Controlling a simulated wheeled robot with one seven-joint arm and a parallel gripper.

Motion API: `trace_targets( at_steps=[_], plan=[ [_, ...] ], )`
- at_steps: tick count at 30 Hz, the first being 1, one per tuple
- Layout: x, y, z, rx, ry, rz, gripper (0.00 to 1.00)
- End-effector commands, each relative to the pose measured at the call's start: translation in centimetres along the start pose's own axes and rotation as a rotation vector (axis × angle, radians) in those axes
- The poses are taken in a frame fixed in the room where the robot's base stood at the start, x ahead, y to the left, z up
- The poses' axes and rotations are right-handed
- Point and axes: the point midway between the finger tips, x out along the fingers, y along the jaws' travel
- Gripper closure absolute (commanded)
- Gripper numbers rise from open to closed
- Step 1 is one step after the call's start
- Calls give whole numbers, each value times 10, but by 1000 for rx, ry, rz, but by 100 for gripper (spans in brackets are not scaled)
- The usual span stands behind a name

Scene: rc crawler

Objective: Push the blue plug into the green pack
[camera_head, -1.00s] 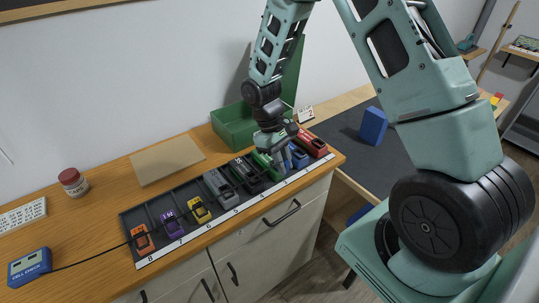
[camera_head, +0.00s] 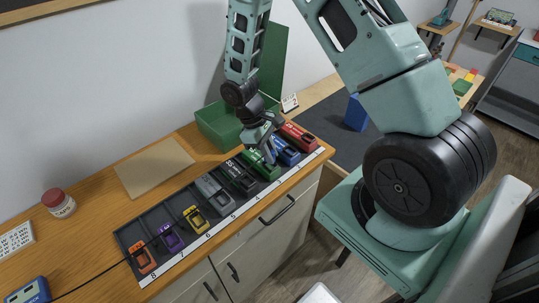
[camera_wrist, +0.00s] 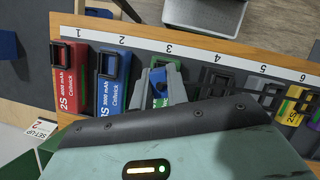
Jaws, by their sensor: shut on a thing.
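The green pack (camera_head: 267,172) stands in the slotted rack between the blue pack and a black pack. In the wrist view its green body (camera_wrist: 173,72) shows partly behind my fingers at number 3. My gripper (camera_head: 264,150) is over the green pack, tilted. In the wrist view my gripper (camera_wrist: 160,88) is shut on the small blue plug (camera_wrist: 158,76), which sits between its two fingers. The plug is over or at the green pack's end. I cannot tell how deep it sits, as the fingers hide the contact.
Red (camera_head: 298,137), blue (camera_head: 285,151), black (camera_head: 239,177), grey (camera_head: 213,190), yellow (camera_head: 195,219), purple (camera_head: 171,238) and orange (camera_head: 142,257) packs fill neighbouring slots. A green bin (camera_head: 217,126) stands behind. A black cable runs from the blue checker (camera_head: 28,291) across the rack.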

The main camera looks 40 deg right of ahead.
Motion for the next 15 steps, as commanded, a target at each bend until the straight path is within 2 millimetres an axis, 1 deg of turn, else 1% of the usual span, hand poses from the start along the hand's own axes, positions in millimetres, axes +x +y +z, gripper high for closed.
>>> trace_targets(
  at_steps=[3, 6, 12, 13, 15],
  plan=[
    [13, 0, -5, 0, -3, -1, 100],
    [20, 0, -8, -1, -2, 0, 100],
    [23, 0, -9, -1, -1, 0, 100],
    [23, 0, -9, -1, -1, -1, 82],
    [24, 0, -9, -1, -1, -1, 65]
  ],
)
